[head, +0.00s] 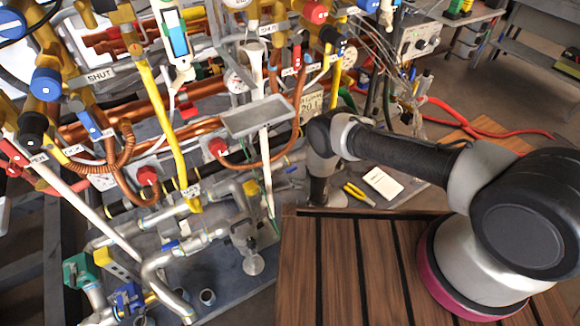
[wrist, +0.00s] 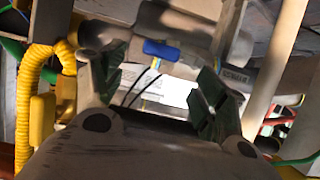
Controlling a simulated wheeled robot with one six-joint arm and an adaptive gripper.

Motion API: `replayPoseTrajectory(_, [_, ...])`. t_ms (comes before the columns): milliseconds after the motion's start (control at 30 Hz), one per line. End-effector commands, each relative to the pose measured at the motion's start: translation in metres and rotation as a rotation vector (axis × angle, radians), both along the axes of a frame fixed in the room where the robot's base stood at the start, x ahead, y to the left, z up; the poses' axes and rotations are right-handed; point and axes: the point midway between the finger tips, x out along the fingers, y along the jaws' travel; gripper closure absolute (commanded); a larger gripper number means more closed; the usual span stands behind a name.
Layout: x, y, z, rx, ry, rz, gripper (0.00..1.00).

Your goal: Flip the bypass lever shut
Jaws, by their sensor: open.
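In the wrist view my gripper (wrist: 163,84) is open, its two green-padded fingers spread wide with nothing held between them. A small blue lever handle (wrist: 162,50) shows beyond the gap between the fingertips, next to a grey pipe. It lies roughly crosswise in the picture, and I see no finger touching it. My fingers cannot be made out in the head view.
A yellow corrugated hose (wrist: 30,95) runs close to the left finger. A white label (wrist: 172,90) lies behind the gap. In the head view, copper pipes (head: 150,112) and several coloured valves crowd the rig, and a slatted wooden top (head: 340,265) lies in front.

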Motion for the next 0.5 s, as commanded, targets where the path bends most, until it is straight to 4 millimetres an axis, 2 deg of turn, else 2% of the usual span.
replayPoseTrajectory(267, [0.036,0.024,-0.017,0.002,-0.002,0.000,0.28])
replayPoseTrajectory(500, [0.052,0.035,-0.026,0.000,0.000,0.000,0.28])
